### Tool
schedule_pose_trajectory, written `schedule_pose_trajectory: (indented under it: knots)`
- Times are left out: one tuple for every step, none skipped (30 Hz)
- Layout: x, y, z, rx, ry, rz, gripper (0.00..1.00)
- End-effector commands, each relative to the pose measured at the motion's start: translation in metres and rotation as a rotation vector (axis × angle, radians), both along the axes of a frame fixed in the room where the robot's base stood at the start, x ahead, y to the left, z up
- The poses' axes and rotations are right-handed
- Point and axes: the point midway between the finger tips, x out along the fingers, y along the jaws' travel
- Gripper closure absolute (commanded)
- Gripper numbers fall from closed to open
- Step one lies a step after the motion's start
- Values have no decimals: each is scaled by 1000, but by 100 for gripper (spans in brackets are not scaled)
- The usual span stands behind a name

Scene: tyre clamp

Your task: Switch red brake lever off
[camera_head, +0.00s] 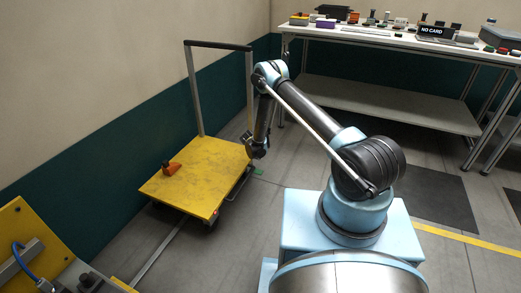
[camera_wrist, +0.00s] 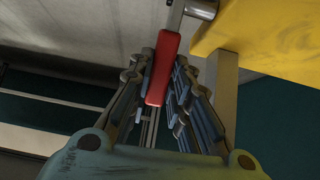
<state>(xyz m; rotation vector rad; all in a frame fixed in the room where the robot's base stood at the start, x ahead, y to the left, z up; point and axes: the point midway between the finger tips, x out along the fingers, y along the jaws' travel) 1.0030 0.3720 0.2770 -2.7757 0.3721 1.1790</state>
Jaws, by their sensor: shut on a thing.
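The red brake lever (camera_wrist: 163,68) shows in the wrist view as a long red bar hanging from a metal bracket beside the yellow cart. My gripper (camera_wrist: 160,66) has its fingers on both sides of the lever and is shut on it. In the head view my gripper (camera_head: 257,150) is at the right edge of the cart's yellow deck (camera_head: 205,185), near the handle post. The lever cannot be made out there, hidden by my gripper.
A small orange object (camera_head: 171,168) sits on the cart deck. The cart's upright handle (camera_head: 218,45) stands behind it, near the wall. A cluttered workbench (camera_head: 400,42) is at the back right. Another yellow structure (camera_head: 30,250) is at the lower left.

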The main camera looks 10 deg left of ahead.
Motion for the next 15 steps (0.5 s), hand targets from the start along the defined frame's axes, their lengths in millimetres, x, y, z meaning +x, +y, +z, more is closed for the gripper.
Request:
schedule_pose_trajectory:
  knots:
    - [0,0,0,0,1,0,100]
    - [0,0,0,0,1,0,100]
    - [0,-1,0,0,1,0,100]
    - [0,-1,0,0,1,0,75]
    - [0,-1,0,0,1,0,73]
    - [0,-2,0,1,1,-1,73]
    - [1,-2,0,0,1,-1,73]
    - [1,-2,0,0,1,-1,73]
    - [1,-2,0,1,1,-2,73]
    - [1,-3,0,1,1,-2,73]
    - [1,-3,0,1,1,-2,73]
    - [1,-3,0,1,1,-2,73]
    - [1,-3,0,1,1,-2,73]
    - [1,-3,1,1,1,-2,73]
    - [1,-3,1,1,1,-2,73]
